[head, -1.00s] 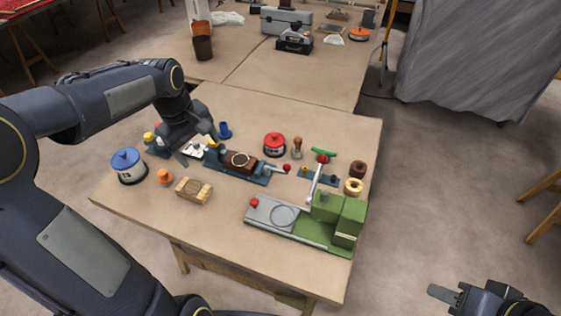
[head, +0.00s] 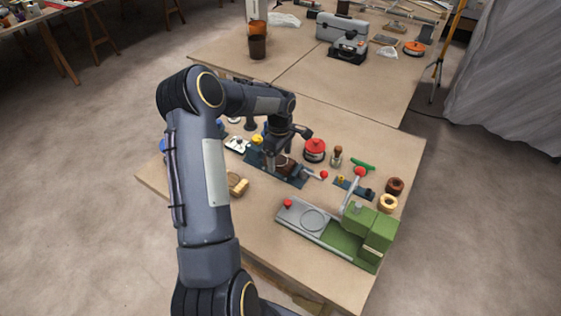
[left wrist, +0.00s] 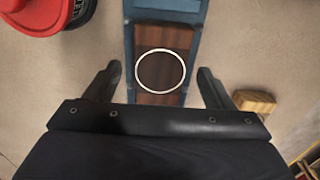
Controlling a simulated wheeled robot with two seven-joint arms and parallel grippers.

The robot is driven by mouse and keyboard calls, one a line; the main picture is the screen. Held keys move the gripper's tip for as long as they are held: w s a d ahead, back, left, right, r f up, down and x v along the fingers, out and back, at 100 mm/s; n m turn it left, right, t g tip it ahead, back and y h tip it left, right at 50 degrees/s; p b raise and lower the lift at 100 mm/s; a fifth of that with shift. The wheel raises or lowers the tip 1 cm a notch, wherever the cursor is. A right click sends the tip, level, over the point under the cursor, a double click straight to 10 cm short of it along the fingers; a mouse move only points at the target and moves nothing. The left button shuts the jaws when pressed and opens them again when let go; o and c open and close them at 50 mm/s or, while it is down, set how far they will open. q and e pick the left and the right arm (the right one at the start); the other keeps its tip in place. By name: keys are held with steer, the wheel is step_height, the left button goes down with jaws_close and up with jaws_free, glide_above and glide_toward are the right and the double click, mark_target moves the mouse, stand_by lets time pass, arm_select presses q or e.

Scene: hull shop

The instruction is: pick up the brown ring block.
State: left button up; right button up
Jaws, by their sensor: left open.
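The brown ring block (head: 289,170) sits in a blue clamp fixture (head: 293,182) with a red-knobbed lever. In the left wrist view the block (left wrist: 158,94) shows dark brown with a white ring on top, between blue fixture parts (left wrist: 166,10). My left gripper (head: 279,163) is over the block, pointing down, and partly hides it in the head view. In the left wrist view its open fingers (left wrist: 160,70) stand on either side of the block with gaps. Nothing is between them in their grip. My right gripper is not in view.
A red-lidded container (head: 315,150) stands just behind the fixture. A light wood block (head: 237,184) lies to the left, partly behind my arm. A green and grey machine (head: 369,232) fills the front right. Brown (head: 394,186) and tan (head: 388,203) rings lie near the right edge.

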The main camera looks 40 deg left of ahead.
arm_select(q)
steer(key=shift+f, duration=0.4)
steer(key=shift+c, duration=0.2)
steer(key=c, duration=1.1)
steer(key=shift+o, duration=0.2)
steer(key=shift+r, duration=0.1)
